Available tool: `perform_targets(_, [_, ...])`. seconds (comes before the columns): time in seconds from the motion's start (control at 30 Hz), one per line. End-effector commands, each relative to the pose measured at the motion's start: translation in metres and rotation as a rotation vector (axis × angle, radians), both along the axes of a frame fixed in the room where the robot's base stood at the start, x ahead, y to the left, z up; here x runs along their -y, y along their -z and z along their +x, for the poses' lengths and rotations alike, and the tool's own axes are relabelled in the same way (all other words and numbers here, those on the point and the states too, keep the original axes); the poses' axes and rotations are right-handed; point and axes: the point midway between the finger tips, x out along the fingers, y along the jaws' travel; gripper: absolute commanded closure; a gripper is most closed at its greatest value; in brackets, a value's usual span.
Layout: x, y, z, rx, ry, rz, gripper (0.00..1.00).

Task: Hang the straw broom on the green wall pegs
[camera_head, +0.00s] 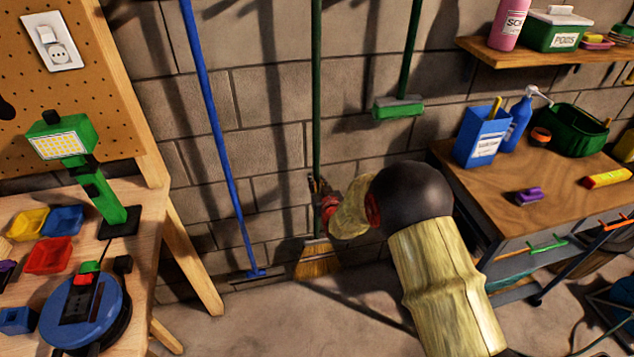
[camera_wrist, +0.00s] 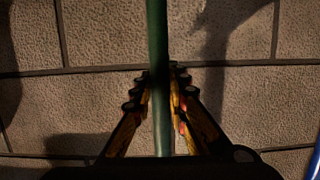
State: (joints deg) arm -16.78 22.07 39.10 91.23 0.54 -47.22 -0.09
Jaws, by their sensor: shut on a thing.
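The straw broom has a long green handle (camera_head: 316,90) and a straw head (camera_head: 317,262). It stands nearly upright in front of the block wall, with its head at or just above the floor; I cannot tell which. My gripper (camera_head: 318,190) is shut on the lower part of the handle, above the straw head. In the wrist view the green handle (camera_wrist: 158,50) runs vertically between the two fingers of my gripper (camera_wrist: 163,95). The green wall pegs and the top of the handle are not visible in either view.
A blue-handled tool (camera_head: 215,120) leans at the left, and a green-headed brush (camera_head: 398,108) hangs at the right. A workbench (camera_head: 150,225) with a lamp (camera_head: 95,170) stands left. A wooden cabinet (camera_head: 560,190) and a shelf (camera_head: 540,52) are right. Floor between is partly clear.

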Motion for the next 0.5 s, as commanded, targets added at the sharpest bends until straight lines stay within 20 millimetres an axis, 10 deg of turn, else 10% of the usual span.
perform_targets(0.07, [-0.0003, -0.0007, 0.0011, 0.005, 0.0, 0.001, 1.0])
perform_targets(0.1, [-0.0003, -0.0016, 0.0011, 0.005, 0.0, 0.001, 0.82])
perform_targets(0.5, [-0.0001, 0.0001, 0.0004, 0.002, 0.0, 0.001, 0.63])
